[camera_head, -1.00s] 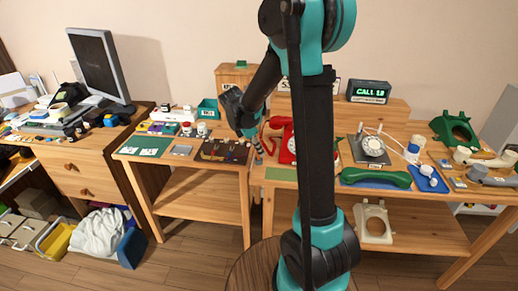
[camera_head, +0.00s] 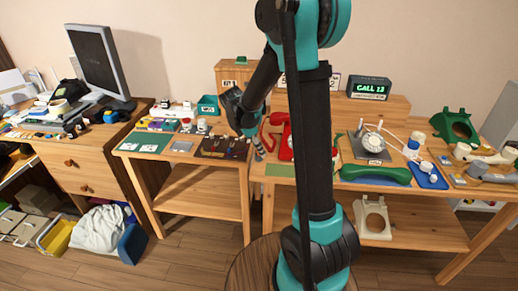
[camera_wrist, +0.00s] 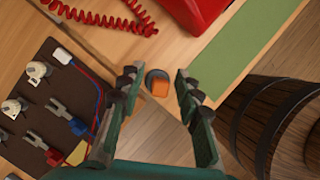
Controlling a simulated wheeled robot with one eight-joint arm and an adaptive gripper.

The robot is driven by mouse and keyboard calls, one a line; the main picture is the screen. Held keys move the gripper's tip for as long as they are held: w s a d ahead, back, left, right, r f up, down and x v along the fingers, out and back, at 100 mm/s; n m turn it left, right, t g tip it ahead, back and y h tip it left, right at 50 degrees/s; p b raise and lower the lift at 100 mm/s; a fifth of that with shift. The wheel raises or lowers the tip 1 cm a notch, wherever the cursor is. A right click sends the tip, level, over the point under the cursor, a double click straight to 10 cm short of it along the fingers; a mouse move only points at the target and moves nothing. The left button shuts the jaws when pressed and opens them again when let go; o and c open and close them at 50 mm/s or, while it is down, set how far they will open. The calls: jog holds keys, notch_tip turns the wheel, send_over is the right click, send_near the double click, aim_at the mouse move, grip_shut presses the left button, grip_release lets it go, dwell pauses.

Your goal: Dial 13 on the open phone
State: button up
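The open phone (camera_head: 369,154) is a grey base with a bare white dial (camera_head: 374,142), on the right-hand table in the head view. White cords run up from it. It is outside the wrist view. My gripper (camera_head: 257,150) is far to its left, pointing down beside the gap between two tables. In the wrist view my gripper (camera_wrist: 157,83) is open. A small dark round item with an orange top (camera_wrist: 159,87) shows between its fingers, apart from both. Its height and full shape are hidden by the view from above.
A red phone (camera_head: 287,140) with a coiled cord stands right of my gripper. A dark tray of parts (camera_wrist: 42,145) lies to its left. A green mat (camera_wrist: 240,42) and a barrel (camera_wrist: 270,125) are at right. A green handset (camera_head: 376,174) lies before the open phone. A sign (camera_head: 369,87) reads CALL 13.

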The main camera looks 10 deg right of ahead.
jog(key=v, duration=1.2)
dwell(0.3)
jog(key=s+d+f+m+t+y, duration=0.1)
jog(key=s+d+f+m, duration=0.1)
jog(key=s+f+m, duration=0.2)
jog(key=s+d+f+m+t+y, duration=0.1)
jog(key=s+d+f+m+y, duration=0.1)
jog(key=s+m, duration=0.7)
jog(key=s+d+f+m+t+y, duration=0.1)
jog(key=s+d+f+m, duration=0.3)
jog(key=s+f+m, duration=0.2)
jog(key=shift+s+d+m, duration=0.25)
jog(key=shift+s+m, duration=0.45)
jog(key=shift+s, duration=0.3)
